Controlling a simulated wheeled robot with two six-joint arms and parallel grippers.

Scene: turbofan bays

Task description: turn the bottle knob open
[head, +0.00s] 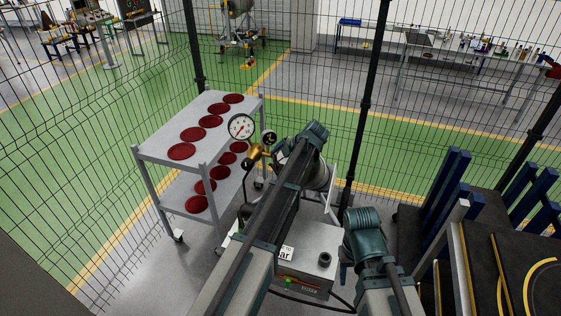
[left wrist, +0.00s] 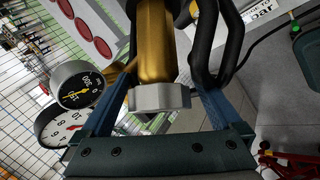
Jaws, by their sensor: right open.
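In the head view a brass valve fitting (head: 257,152) with a large white dial gauge (head: 241,126) and a small black gauge (head: 269,137) stands by the pale bottle (head: 319,175), which my left arm partly hides. I cannot make out the knob for certain. In the left wrist view a gold-coloured cylinder (left wrist: 154,45) with a grey hex nut (left wrist: 159,97) lies between the blue fingers of my left gripper (left wrist: 164,82). These fingers stand well apart, with gaps beside the nut; their tips are hidden. My right arm shows at lower right, but its gripper is not in view.
A grey trolley (head: 148,152) with dark red discs stands left of the fitting. A grey box (head: 322,240) with a cable sits below my left arm. A wire fence (head: 375,80) runs behind. Black hoses (left wrist: 233,40) curve close to the right finger.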

